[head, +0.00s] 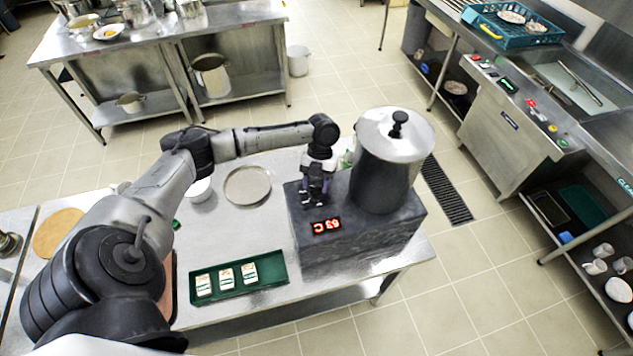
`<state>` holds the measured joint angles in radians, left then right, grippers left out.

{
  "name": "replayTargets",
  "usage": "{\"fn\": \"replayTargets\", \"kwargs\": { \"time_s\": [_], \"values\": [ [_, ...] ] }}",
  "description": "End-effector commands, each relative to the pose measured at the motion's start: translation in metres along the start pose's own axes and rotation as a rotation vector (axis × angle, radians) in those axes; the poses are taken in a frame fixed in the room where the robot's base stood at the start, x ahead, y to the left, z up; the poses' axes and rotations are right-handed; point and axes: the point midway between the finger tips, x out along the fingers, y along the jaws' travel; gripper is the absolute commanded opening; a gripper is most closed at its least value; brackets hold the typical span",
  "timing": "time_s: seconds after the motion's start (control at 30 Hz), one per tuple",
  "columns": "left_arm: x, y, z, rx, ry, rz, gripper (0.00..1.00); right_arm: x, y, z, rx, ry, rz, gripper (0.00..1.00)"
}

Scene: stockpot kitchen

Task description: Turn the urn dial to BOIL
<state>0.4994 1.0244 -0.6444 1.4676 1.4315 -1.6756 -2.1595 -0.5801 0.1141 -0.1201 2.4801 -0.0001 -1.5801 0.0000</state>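The urn (386,165) is a tall steel pot with a domed lid and black knob. It stands on a dark grey block-shaped base (360,243) at the right end of the steel table. A small display (326,226) with lit red characters is on the base. My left gripper (313,200) points down at the left part of the base, just behind the display. No dial shows clearly; the gripper covers that spot. I cannot tell whether its fingers touch or hold anything. My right gripper is out of view.
A floor drain (446,190) lies right of the table.

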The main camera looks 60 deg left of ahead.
Motion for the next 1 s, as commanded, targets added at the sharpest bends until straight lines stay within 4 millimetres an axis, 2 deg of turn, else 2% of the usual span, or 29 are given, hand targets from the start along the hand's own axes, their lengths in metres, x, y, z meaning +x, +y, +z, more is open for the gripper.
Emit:
{"fn": "replayTargets", "kwargs": {
  "time_s": [0.03,0.17,0.4,0.53,0.67,1.0],
  "values": [
    [0.000,0.000,0.000,0.000,0.000,0.000,0.54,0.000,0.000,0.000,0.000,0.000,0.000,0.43],
    [0.000,0.000,0.000,-0.001,0.000,0.000,0.66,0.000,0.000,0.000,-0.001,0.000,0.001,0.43],
    [0.000,0.000,0.000,-0.002,-0.001,0.000,0.66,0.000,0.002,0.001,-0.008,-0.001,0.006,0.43],
    [-0.009,0.000,0.001,-0.002,-0.003,-0.002,0.66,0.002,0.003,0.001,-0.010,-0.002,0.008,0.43],
    [-0.028,0.000,0.002,-0.002,-0.005,-0.002,0.66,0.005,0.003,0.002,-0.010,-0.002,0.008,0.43],
    [-0.095,-0.001,0.001,-0.002,-0.004,-0.003,0.66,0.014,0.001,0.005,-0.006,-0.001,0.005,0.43]
  ]
}}
